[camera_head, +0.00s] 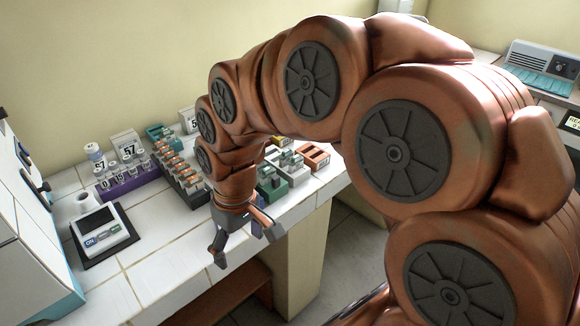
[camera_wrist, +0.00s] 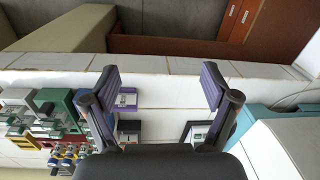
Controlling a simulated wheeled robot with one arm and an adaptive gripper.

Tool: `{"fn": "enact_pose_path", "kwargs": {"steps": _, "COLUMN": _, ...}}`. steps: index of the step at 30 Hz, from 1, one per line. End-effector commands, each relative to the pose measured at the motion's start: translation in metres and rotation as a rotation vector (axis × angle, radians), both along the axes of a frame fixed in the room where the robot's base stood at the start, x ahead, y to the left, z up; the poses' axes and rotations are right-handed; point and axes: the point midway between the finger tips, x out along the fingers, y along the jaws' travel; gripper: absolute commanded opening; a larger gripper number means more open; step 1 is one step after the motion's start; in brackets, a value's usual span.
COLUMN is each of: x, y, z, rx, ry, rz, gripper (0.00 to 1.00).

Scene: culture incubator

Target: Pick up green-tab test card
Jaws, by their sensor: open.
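I cannot pick out a green-tab test card for certain in either view. Green and grey holders (camera_head: 270,186) stand on the white tiled counter just right of my forearm in the head view; green pieces also show at the left of the wrist view (camera_wrist: 58,103). Any tab there is too small to tell. My gripper (camera_head: 243,240) is open and empty, pointing down near the counter's front edge. In the wrist view its two fingers (camera_wrist: 160,82) are spread wide, with bare tile between them. A small purple-and-white item (camera_wrist: 126,98) lies beside the left finger.
An orange-brown holder (camera_head: 314,156) stands right of the green ones. A dark rack of orange-topped pieces (camera_head: 183,178) and a purple vial rack (camera_head: 128,184) stand behind. A display device (camera_head: 101,231) and a white-and-teal cabinet (camera_head: 25,235) are left. The front tiles are clear.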

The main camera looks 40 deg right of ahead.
Motion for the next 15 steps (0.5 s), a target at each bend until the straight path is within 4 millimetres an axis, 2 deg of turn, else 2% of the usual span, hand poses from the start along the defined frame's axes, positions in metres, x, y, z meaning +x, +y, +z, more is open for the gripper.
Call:
{"fn": "enact_pose_path", "kwargs": {"steps": 3, "x": 0.046, "y": -0.028, "z": 0.007, "rx": 0.029, "ry": -0.066, "rz": 0.011, "gripper": 0.86}}
{"fn": "enact_pose_path", "kwargs": {"steps": 8, "x": 0.099, "y": -0.08, "z": 0.01, "rx": 0.048, "ry": -0.163, "rz": 0.01, "gripper": 0.86}}
{"fn": "enact_pose_path", "kwargs": {"steps": 12, "x": 0.136, "y": -0.14, "z": 0.008, "rx": 0.047, "ry": -0.247, "rz": -0.018, "gripper": 0.86}}
{"fn": "enact_pose_path", "kwargs": {"steps": 15, "x": 0.152, "y": -0.19, "z": 0.001, "rx": 0.035, "ry": -0.295, "rz": -0.046, "gripper": 0.86}}
